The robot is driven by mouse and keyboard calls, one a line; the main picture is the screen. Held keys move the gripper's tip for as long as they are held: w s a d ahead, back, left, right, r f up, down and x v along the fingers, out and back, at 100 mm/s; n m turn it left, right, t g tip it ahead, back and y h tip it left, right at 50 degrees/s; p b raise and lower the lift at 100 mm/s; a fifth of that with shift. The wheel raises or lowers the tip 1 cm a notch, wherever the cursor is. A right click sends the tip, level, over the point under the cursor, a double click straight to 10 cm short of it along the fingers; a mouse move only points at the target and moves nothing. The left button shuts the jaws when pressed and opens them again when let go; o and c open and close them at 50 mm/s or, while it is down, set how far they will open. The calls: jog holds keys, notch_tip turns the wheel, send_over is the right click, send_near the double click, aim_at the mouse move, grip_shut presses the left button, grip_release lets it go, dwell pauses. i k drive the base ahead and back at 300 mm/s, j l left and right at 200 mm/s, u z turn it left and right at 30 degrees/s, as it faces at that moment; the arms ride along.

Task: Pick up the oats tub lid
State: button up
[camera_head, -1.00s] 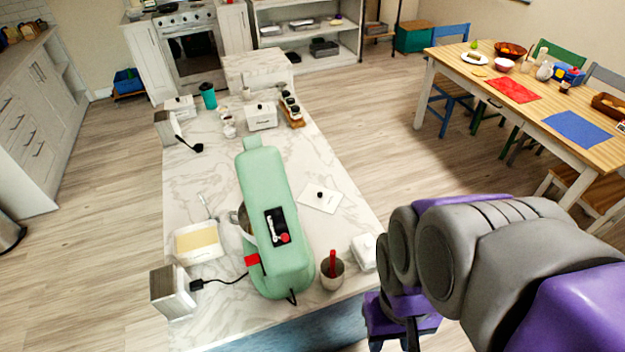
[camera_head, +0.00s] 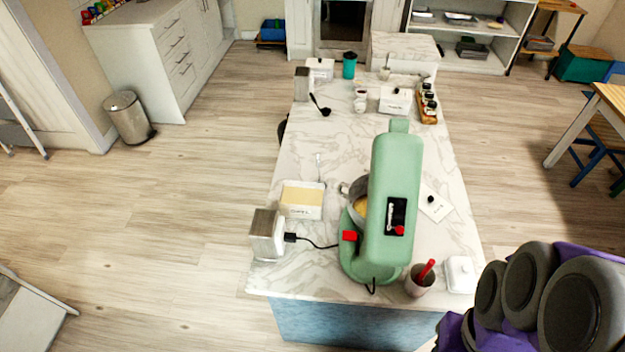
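A flat white square lid (camera_head: 437,209) with a black knob lies on the marble worktop, right of the green stand mixer (camera_head: 388,225). The mixer hides its left part. Its lettering is too small to read, so I cannot tell if it is the oats lid. An open white tub (camera_head: 302,211) with pale yellow contents stands left of the mixer; its label is unreadable. A closed white tub (camera_head: 394,103) with a dark knob stands farther back. My purple and grey arm fills the lower right corner. My gripper does not show.
The marble island (camera_head: 318,250) also holds a cup (camera_head: 415,287) with a red handle in it, a white covered dish (camera_head: 461,274), a corded grey-white block (camera_head: 264,238) and a black ladle (camera_head: 323,107). Open floor lies left, with a bin (camera_head: 128,118) by the cabinets.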

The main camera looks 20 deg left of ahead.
aim_at(431, 203)
jog(key=z, duration=0.55)
jog(key=i+l+z, duration=0.2)
jog(key=l+z, duration=0.2)
jog(key=l, duration=0.15)
jog(key=i+l+z, duration=0.3)
jog(key=l+z, duration=0.15)
jog(key=i+l+z, duration=0.4)
jog(key=i+l, duration=0.15)
jog(key=i, duration=0.2)
jog(key=i+l, duration=0.15)
jog(key=i, duration=0.15)
jog(key=i+u, duration=0.25)
jog(key=u, duration=0.25)
jog(key=i+u, duration=0.25)
jog(key=u, duration=0.25)
jog(key=i+u, duration=0.2)
jog(key=u, duration=0.3)
jog(key=i+j+u, duration=0.2)
jog(key=u, duration=0.2)
jog(key=i+j+u, duration=0.1)
jog(key=u, duration=0.35)
jog(key=i+u, duration=0.5)
jog(key=u, duration=0.3)
jog(key=i+l+u, duration=0.1)
jog(key=u, duration=0.3)
jog(key=i+l, duration=0.05)
jog(key=i, duration=0.05)
